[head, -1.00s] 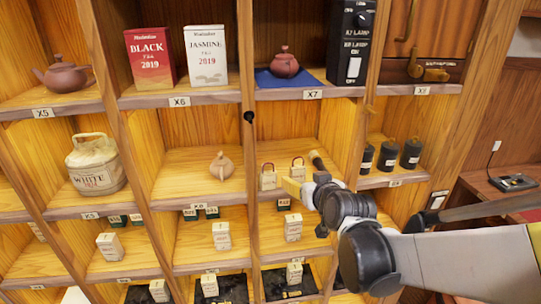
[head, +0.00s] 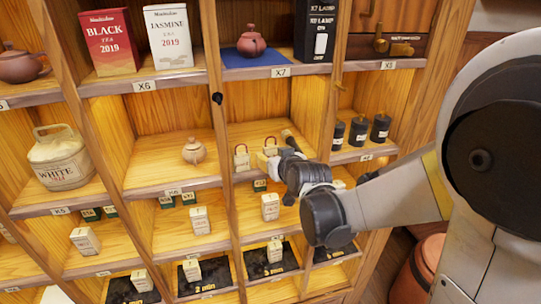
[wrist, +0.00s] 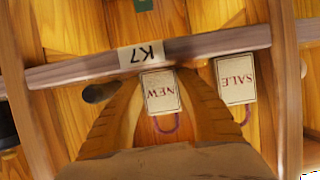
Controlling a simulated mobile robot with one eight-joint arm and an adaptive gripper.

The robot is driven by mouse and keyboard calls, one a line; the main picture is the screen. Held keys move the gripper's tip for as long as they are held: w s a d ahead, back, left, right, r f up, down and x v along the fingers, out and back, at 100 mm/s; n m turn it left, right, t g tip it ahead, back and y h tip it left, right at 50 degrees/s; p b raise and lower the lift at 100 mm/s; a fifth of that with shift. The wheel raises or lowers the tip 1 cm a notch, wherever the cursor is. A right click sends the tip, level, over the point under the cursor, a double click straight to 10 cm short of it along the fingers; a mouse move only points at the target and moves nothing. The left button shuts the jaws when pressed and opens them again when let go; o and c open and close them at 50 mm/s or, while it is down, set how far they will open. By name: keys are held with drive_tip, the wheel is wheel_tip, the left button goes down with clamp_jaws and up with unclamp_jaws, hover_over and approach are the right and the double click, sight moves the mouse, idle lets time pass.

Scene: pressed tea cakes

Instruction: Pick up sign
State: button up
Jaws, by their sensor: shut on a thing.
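A small cream sign reading "NEW" (wrist: 160,92) with a purple loop handle stands in the shelf compartment labelled K7. In the wrist view it appears upside down between the two fingers of my gripper (wrist: 160,105), which is shut on it. A similar sign reading "SALE" (wrist: 235,82) stands beside it, apart from the fingers. In the head view my gripper (head: 266,160) reaches into the compartment from the right and partly hides the NEW sign. The SALE sign (head: 241,158) is just to its left.
A small clay teapot (head: 194,150) sits in the compartment to the left. Black canisters (head: 358,131) stand to the right. A wooden upright divider (wrist: 284,70) rises close beside the SALE sign. The shelf's front edge (wrist: 90,73) runs past the signs.

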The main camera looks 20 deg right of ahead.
wheel_tip(320, 180, up, 10)
drive_tip(key=shift+p, duration=0.5)
idle(0.5)
